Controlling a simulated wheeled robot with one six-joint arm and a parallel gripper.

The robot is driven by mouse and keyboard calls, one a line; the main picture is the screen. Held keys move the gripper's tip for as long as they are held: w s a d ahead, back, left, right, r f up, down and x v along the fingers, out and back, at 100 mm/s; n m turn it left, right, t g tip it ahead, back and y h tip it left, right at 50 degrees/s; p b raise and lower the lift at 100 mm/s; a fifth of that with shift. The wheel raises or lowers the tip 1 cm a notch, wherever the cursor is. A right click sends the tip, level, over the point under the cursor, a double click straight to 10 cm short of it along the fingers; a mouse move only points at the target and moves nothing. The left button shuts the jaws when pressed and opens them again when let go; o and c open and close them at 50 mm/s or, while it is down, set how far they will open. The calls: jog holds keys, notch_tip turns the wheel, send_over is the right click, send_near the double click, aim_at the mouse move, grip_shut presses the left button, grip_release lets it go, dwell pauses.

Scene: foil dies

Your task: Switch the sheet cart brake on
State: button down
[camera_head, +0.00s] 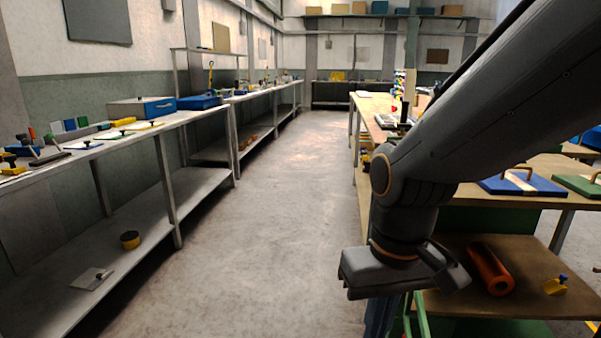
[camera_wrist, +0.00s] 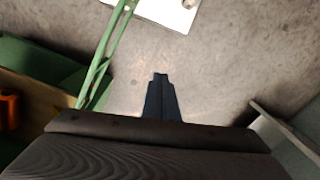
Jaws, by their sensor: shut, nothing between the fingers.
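My gripper (camera_wrist: 160,78) points down over the concrete floor in the wrist view, its dark blue fingers together and empty. In the head view, part of the dark blue gripper (camera_head: 381,315) shows below my wrist at the bottom edge. A green tubular frame (camera_wrist: 105,60) stands left of the fingers in the wrist view, apart from them in the picture; it may be part of the sheet cart. The frame also shows at the bottom of the head view (camera_head: 422,322). A white sheet or plate (camera_wrist: 165,10) lies at the wrist view's top edge. I cannot make out a brake lever.
A workbench (camera_head: 520,204) with a lower shelf stands at the right, with an orange roll (camera_head: 490,268) and a yellow scoop (camera_head: 556,286) on that shelf. A long bench (camera_head: 200,117) with tools runs along the left wall. The aisle floor (camera_head: 290,210) between them is clear.

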jog(key=d+r+m+p, duration=0.2)
jog(key=d+r+p, duration=0.5)
jog(key=p, duration=0.7)
jog(key=shift+d+r+h, duration=0.3)
jog(key=shift+d+r, duration=0.05)
jog(key=shift+r, duration=0.05)
jog(key=c, duration=2.4)
grip_release()
jog(key=shift+d, duration=0.15)
jog(key=o, duration=0.7)
jog(key=shift+c, duration=0.3)
